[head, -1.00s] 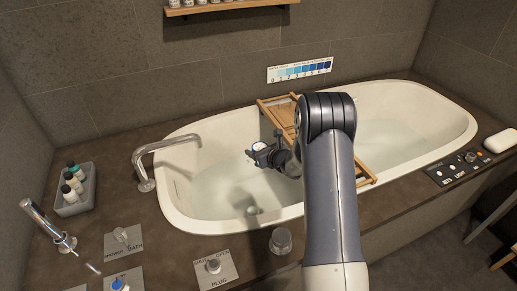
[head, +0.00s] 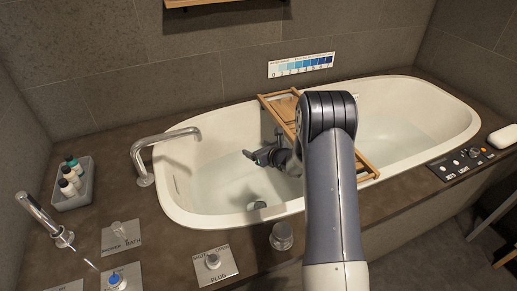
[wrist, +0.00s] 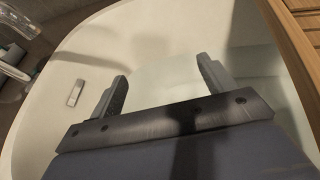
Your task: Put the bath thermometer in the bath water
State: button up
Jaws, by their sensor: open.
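The bath water (head: 228,183) lies in the white oval bathtub (head: 170,200), and pale water also shows below the fingers in the wrist view (wrist: 165,85). My gripper (head: 262,156) is over the left part of the tub, above the water. In the wrist view my gripper (wrist: 163,80) has its two fingers wide apart with nothing between them. I cannot make out the bath thermometer for certain. A small dark and pale shape (head: 257,205) shows by the tub's near inner wall; I cannot tell what it is.
A wooden bath tray (head: 368,166) spans the tub right of my gripper. A curved metal spout (head: 165,140) reaches over the left rim. A grey caddy of bottles (head: 72,185) stands at far left. A control panel (head: 462,164) sits on the right deck.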

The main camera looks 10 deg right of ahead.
jog(key=v, duration=1)
jog(key=shift+s+p, duration=0.35)
jog(key=shift+d, duration=0.15)
jog(key=w+a+f+p, duration=0.1)
jog(key=w+a, duration=0.3)
jog(key=w, duration=0.5)
jog(key=shift+p, duration=0.3)
jog(key=shift+f, duration=0.15)
dwell(0.3)
